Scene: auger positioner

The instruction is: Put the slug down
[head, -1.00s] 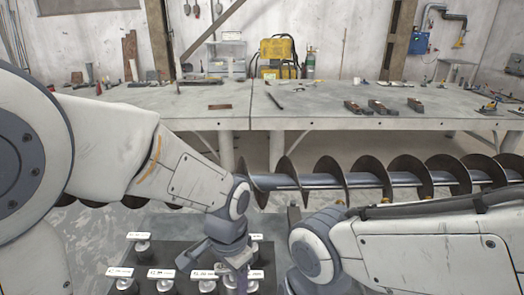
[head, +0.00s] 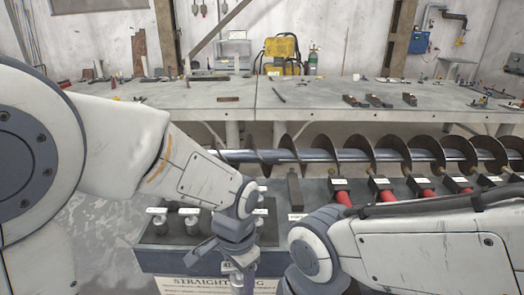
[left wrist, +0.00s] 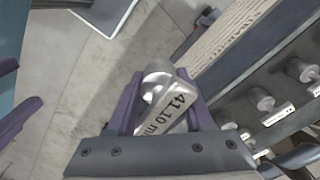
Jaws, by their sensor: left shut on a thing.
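In the head view my left gripper (head: 238,264) points down in front of the slug rack, over the sign; the slug's tag (head: 228,267) partly shows there. In the left wrist view, bare floor lies below the slug, with the rack's edge to its right. My right arm shows at the lower right of the head view, but its gripper is out of sight.
A dark rack (head: 160,245) holds several tagged slugs (head: 191,222); others show in the left wrist view (left wrist: 261,98).

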